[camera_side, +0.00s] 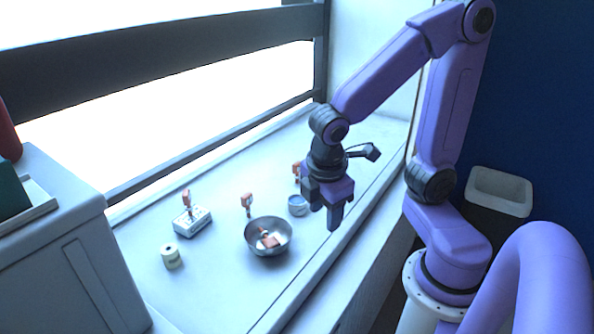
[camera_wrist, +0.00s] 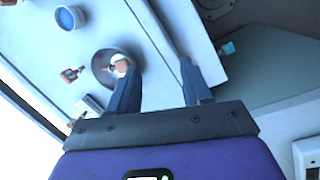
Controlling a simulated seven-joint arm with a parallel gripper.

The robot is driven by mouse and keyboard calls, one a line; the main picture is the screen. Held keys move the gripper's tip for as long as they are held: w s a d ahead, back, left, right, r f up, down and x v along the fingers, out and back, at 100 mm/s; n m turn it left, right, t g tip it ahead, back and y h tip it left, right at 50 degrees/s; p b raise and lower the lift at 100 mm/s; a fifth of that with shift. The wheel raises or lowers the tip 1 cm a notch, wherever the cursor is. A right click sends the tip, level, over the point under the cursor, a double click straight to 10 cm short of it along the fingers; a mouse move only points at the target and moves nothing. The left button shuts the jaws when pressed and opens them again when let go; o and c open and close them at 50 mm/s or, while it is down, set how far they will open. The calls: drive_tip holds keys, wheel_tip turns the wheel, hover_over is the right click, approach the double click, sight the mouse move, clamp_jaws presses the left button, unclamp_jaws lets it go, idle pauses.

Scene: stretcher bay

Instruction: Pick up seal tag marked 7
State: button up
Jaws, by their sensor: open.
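Several small orange-red tags show. One (camera_side: 187,197) stands up from a white block (camera_side: 196,222) with holes. No number is readable, so I cannot tell which tag is marked 7. My gripper (camera_side: 325,213) is open and empty, above the sill and right of the bowl. In the wrist view its fingers (camera_wrist: 160,67) point past the bowl, and a tag (camera_wrist: 70,75) lies left of it.
The metal bowl (camera_side: 270,253) is also in the wrist view (camera_wrist: 98,66). The blue-topped tub (camera_side: 298,207) and a pale roll (camera_side: 171,258) stand nearby. A grey cabinet (camera_side: 65,270) is at left, a pale bin (camera_side: 500,190) at right. The front sill strip is clear.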

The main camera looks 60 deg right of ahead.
drive_tip(key=w+d+f+n+h, duration=0.1)
drive_tip(key=w+d+h, duration=0.25)
drive_tip(key=w, duration=0.45)
drive_tip(key=w+d+f+n+h, duration=0.1)
drive_tip(key=w+d+h, duration=0.1)
drive_tip(key=w+d, duration=0.45)
drive_tip(key=n+g+h, duration=0.2)
drive_tip(key=h, duration=0.4)
hover_over(293, 168)
drive_tip(key=a, duration=0.3)
wheel_tip(293, 168, down, 5)
wheel_tip(293, 168, down, 6)
drive_tip(key=shift+d+r, duration=0.1)
drive_tip(key=shift+r, duration=0.1)
drive_tip(key=shift+x, duration=2.55)
drive_tip(key=shift+f, duration=0.15)
clamp_jaws()
